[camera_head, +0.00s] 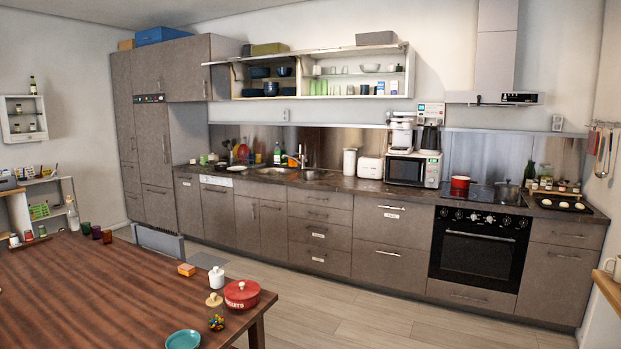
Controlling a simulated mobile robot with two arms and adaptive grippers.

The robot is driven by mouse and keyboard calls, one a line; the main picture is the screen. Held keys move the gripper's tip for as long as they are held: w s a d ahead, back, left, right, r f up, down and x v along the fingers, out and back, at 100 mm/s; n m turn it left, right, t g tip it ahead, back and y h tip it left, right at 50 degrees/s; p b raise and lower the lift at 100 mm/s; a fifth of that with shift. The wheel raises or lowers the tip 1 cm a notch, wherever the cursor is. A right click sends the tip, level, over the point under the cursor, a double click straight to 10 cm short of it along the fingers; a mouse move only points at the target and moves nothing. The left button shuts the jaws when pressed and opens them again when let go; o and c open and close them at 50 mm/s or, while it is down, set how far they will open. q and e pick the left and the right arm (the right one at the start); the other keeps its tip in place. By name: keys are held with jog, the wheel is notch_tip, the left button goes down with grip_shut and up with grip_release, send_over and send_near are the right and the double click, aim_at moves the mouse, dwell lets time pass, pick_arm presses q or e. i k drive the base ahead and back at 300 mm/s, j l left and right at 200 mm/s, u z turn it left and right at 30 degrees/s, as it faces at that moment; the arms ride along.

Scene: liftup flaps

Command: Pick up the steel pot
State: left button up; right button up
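A steel pot (508,191) sits on the right part of the dark cooktop (480,193), above the oven. It is small and far off in this view, and its details are hard to make out. A red pot (460,183) stands to its left on the same cooktop. Neither of my grippers shows in the head view.
A wooden table (100,285) fills the lower left, bearing a red lidded pot (241,293), a teal plate (183,340) and jars. A microwave (413,170) stands left of the cooktop. A tray (563,203) lies right of it. The floor (370,318) before the oven is clear.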

aim_at(308, 173)
jog(key=i+j+z, duration=0.1)
jog(key=i, duration=0.5)
jog(key=i+l+z, duration=0.15)
jog(key=i+z, duration=0.35)
jog(key=i, duration=0.4)
jog(key=i+j+z, duration=0.2)
jog(key=i+z, duration=0.25)
jog(key=i, duration=0.45)
jog(key=i+u, duration=0.2)
jog(key=i, duration=0.3)
jog(key=i+u, duration=0.25)
jog(key=i, duration=0.2)
jog(key=i+l+u, duration=0.2)
jog(key=i, duration=0.25)
jog(key=i+l+u, duration=0.2)
jog(key=i, duration=0.3)
jog(key=i+j+u, duration=0.25)
jog(key=i+u, duration=0.65)
jog(key=i+l+u, duration=0.1)
jog(key=i+u, duration=0.3)
jog(key=i, duration=0.15)
jog(key=i+j+z, duration=0.15)
jog(key=i+z, duration=0.25)
jog(key=i, duration=0.15)
jog(key=i+j+z, duration=0.8)
jog(key=i, duration=0.2)
